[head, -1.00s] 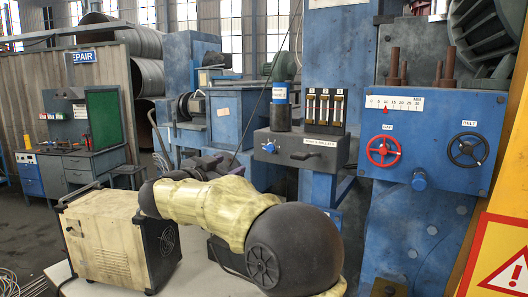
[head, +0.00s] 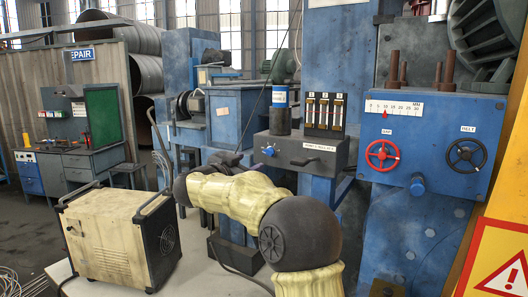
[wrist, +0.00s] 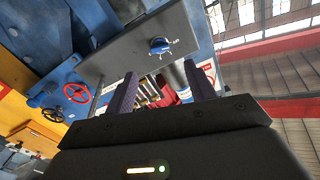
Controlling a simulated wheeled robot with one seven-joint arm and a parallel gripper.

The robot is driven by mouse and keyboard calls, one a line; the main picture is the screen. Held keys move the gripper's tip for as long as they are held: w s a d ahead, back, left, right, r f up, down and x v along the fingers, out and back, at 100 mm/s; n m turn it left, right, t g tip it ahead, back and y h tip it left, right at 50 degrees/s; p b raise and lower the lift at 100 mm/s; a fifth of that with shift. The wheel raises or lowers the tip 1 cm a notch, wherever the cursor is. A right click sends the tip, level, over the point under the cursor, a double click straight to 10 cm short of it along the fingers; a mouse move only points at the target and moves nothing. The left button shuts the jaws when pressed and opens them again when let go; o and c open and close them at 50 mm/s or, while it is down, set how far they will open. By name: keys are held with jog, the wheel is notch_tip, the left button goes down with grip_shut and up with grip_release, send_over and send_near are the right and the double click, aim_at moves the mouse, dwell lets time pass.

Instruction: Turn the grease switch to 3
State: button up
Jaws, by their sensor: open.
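The likely grease switch is a small blue knob (head: 269,150) on the front of a dark grey box (head: 305,152) at mid-height. In the wrist view the blue knob (wrist: 159,46) sits on the grey face, with small markings around it that are too small to read. My gripper (wrist: 163,80) is open and empty, its two dark fingers apart. The knob appears above and between the fingertips in that view, with no visible contact.
A blue-labelled canister (head: 280,110) and several sight gauges (head: 325,112) stand on the grey box. A red handwheel (head: 382,154) and a black handwheel (head: 466,152) are farther right. A beige welder (head: 120,240) stands front left.

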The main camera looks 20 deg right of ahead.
aim_at(267, 154)
jog(key=p+x, duration=0.3)
jog(key=x, duration=0.6)
jog(key=shift+d, duration=0.15)
jog(key=shift+c, duration=0.2)
jog(key=c, duration=0.9)
